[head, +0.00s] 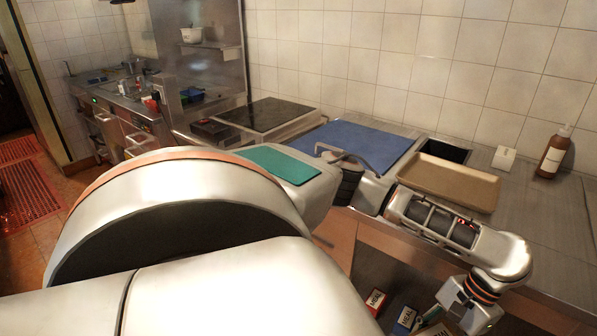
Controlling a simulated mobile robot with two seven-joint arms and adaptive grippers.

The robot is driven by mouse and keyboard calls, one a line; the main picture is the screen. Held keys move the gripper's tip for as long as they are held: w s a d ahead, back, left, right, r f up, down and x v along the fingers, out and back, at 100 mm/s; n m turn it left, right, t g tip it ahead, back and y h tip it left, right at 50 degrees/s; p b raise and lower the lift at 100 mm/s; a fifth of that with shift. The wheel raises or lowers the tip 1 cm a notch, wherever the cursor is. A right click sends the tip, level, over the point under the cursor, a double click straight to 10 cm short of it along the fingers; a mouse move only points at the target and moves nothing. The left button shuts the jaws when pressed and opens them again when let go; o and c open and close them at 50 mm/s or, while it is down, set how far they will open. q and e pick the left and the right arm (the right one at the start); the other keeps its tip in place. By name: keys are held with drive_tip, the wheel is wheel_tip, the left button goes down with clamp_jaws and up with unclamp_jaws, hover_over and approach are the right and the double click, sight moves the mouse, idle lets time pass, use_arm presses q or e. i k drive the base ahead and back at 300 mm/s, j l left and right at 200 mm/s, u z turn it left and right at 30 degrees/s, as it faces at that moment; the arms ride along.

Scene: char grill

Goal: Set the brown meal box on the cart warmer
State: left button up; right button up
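The arm coming in from the left crosses the counter and bends down at the right. Its wrist end, my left gripper (462,308), is at the bottom right, in front of the counter and beside boxes below. Its fingers cannot be made out. Below are a red box (375,299) labelled MEAL and a blue box (404,320) labelled MEAL. Another box label (438,332) shows partly at the bottom edge; its box's colour is unclear. I cannot pick out a brown meal box or tell which surface is the cart warmer. My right gripper is not in view.
On the counter are a dark hob (266,114), a blue mat (368,143), a green mat (281,163), a shallow tan tray (450,180), a small white block (504,157) and a brown pump bottle (554,152). Bare steel lies at right.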

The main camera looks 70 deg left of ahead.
sight(255, 117)
drive_tip(key=k+j, duration=0.15)
drive_tip(key=j, duration=0.2)
drive_tip(key=k+j+u, duration=0.1)
drive_tip(key=j, duration=0.3)
drive_tip(key=k+j+u, duration=0.1)
drive_tip(key=k+j, duration=0.15)
drive_tip(key=j, duration=0.15)
drive_tip(key=k+j, duration=0.15)
drive_tip(key=j, duration=0.2)
drive_tip(key=k+j+u, duration=0.1)
drive_tip(key=j, duration=0.3)
drive_tip(key=k+j, duration=0.15)
drive_tip(key=j, duration=0.25)
drive_tip(key=k+j+u, duration=0.15)
drive_tip(key=j, duration=0.25)
drive_tip(key=k+j, duration=0.1)
drive_tip(key=j, duration=0.35)
